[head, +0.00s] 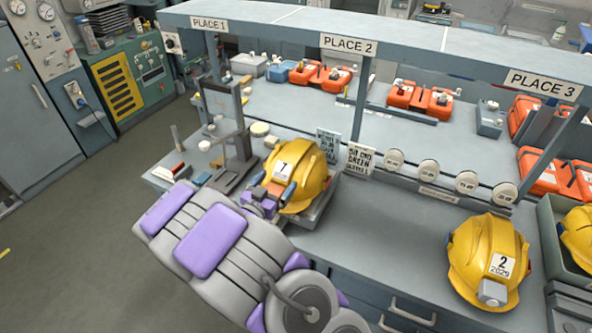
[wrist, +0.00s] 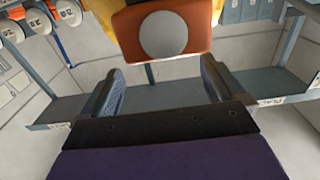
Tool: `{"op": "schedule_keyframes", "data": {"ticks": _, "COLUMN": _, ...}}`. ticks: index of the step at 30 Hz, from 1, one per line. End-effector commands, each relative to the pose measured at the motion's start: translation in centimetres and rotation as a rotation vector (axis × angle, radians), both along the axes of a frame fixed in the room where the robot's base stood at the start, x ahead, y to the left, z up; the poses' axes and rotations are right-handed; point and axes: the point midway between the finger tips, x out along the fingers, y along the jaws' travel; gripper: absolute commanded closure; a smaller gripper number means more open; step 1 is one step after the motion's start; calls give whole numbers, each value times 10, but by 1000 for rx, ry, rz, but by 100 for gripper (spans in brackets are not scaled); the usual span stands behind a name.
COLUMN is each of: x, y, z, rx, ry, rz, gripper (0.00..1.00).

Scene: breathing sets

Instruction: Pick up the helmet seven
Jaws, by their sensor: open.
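The yellow helmet marked 7 (head: 312,178) sits on a grey stand on the bench, below the PLACE 1 and PLACE 2 signs. My gripper (head: 272,190) is at its front left side, very close to it. In the wrist view my gripper (wrist: 160,85) is open, with its two fingers apart. An orange-brown block with a pale round disc (wrist: 163,35) is just beyond the fingertips, probably the helmet's lamp. Some yellow helmet shell (wrist: 105,14) shows behind it. Nothing is clearly between the fingers, and I cannot tell whether they touch the helmet.
A yellow helmet marked 2 (head: 488,258) sits further right on the bench (head: 385,235). Another helmet (head: 578,238) is in a green crate at the right edge. A grey post stand (head: 238,150) is left of helmet seven. Open floor lies left.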

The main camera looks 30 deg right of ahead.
Motion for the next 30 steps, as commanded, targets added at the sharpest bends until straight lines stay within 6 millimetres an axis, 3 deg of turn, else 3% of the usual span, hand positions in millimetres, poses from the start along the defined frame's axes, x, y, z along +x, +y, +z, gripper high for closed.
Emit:
{"op": "schedule_keyframes", "data": {"ticks": 16, "x": 35, "y": -35, "z": -1, "rx": 1, "ry": -3, "rz": -2, "gripper": 4}}
{"op": "schedule_keyframes", "data": {"ticks": 26, "x": 38, "y": -36, "z": 0, "rx": 0, "ry": 0, "rz": 2, "gripper": 4}}
{"op": "schedule_keyframes", "data": {"ticks": 30, "x": 38, "y": -36, "z": 0, "rx": 0, "ry": 0, "rz": 2, "gripper": 16}}
